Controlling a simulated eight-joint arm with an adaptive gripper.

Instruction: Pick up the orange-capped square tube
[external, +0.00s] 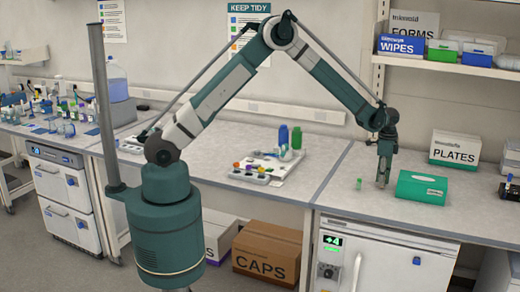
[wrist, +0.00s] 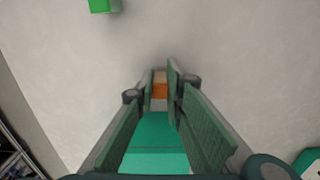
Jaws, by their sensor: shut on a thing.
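The orange-capped square tube (wrist: 160,88) shows in the wrist view as a small orange cap with a pale part below it, between my fingertips. My gripper (wrist: 160,82) is shut on it, with one dark green finger on each side. Most of the tube's body is hidden by the fingers. In the external view my gripper (external: 383,184) points down at the right-hand bench, just left of the green box. The tube cannot be made out there.
A small green item (external: 359,183) stands left of my gripper; a green object (wrist: 104,5) shows at the wrist view's top edge. The green box (external: 421,188) is close on the right. A white PLATES box (external: 455,149) stands behind. The bench front is clear.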

